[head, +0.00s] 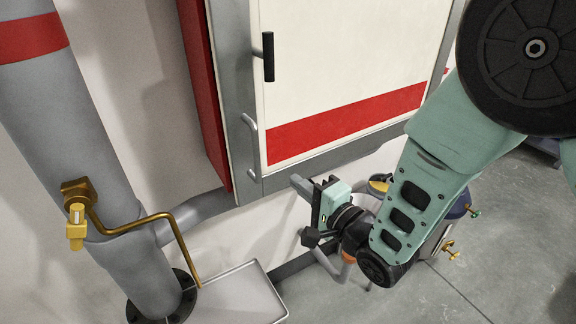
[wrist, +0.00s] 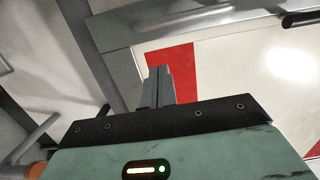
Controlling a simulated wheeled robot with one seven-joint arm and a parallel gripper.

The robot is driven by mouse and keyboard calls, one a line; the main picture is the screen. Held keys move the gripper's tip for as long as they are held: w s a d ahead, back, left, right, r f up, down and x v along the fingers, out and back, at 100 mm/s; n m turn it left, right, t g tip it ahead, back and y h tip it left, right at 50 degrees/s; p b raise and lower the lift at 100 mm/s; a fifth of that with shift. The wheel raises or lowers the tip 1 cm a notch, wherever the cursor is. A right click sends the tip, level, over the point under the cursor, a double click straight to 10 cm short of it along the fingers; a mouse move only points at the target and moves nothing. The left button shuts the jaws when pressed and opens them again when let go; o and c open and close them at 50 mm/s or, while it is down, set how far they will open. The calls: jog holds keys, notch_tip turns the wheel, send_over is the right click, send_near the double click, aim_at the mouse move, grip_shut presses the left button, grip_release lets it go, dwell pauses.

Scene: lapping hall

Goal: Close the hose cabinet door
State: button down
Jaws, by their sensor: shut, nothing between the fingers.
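The hose cabinet (head: 213,110) is on the wall at the top of the head view, with a red side and a grey frame. Its door (head: 345,50) is cream with a red band and a black handle (head: 268,57) near its left edge. The door looks nearly in line with the frame; I cannot tell whether a gap remains. My gripper (head: 300,185) is shut and empty, just below the cabinet's lower edge. In the wrist view its fingers (wrist: 159,86) stand in front of the door's red band (wrist: 175,62); contact cannot be told.
A grey curved bar (head: 251,135) sits on the frame's left side. A large grey pipe (head: 75,130) with a brass valve and bent brass rod (head: 170,225) stands left. A pale tray (head: 240,297) lies below. Open concrete floor (head: 490,240) is at right.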

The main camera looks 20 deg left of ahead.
jog(key=p+x, duration=0.1)
jog(key=x, duration=0.3)
jog(key=shift+p, duration=0.4)
jog(key=shift+a, duration=0.1)
